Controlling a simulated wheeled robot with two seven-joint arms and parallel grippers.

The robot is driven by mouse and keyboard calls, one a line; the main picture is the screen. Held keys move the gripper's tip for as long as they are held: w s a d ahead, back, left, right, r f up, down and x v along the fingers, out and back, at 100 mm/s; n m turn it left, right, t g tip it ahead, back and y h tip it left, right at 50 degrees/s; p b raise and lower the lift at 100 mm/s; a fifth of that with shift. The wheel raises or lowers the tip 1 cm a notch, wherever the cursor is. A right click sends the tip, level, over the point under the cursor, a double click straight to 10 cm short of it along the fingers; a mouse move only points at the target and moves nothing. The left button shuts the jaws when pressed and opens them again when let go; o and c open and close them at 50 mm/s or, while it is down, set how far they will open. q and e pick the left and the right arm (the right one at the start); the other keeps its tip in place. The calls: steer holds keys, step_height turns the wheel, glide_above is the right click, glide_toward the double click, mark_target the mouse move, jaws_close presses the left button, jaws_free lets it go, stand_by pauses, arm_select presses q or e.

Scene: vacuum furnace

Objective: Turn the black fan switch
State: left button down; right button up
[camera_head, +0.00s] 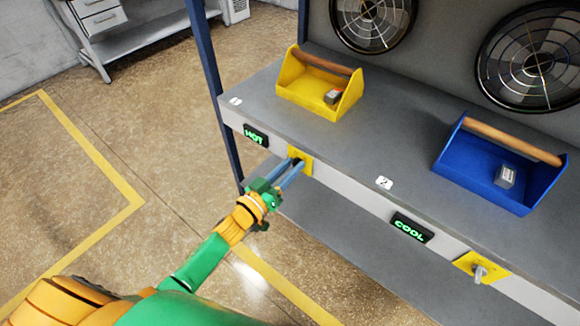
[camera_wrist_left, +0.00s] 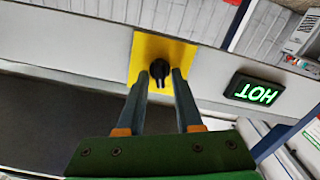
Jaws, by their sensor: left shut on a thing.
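The black fan switch (camera_wrist_left: 159,70) sits on a yellow plate (camera_wrist_left: 178,52) on the bench's front edge. In the head view the yellow plate (camera_head: 304,158) is right of the HOT sign, and the switch is mostly hidden by my gripper. My left gripper (camera_head: 296,168) reaches it from the front; in the left wrist view its two fingers (camera_wrist_left: 160,88) are closed on the switch from either side. My right gripper is not in view.
A yellow tote (camera_head: 291,93) and a blue tote (camera_head: 477,187), each with a small grey part inside, stand on the grey bench. The HOT sign (camera_head: 256,135) and COOL sign (camera_head: 412,227) are lit green. Round fans (camera_head: 530,62) are on the wall behind. Floor at left is clear.

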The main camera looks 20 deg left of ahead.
arm_select(q)
steer(key=m, duration=0.4)
steer(key=shift+d+m, duration=0.1)
steer(key=shift+m, duration=0.2)
steer(key=shift+d+m+b, duration=0.1)
steer(key=shift+m+b, duration=0.2)
steer(key=shift+m, duration=2.2)
steer(key=c, duration=0.9)
jaws_free()
steer(key=v, duration=0.7)
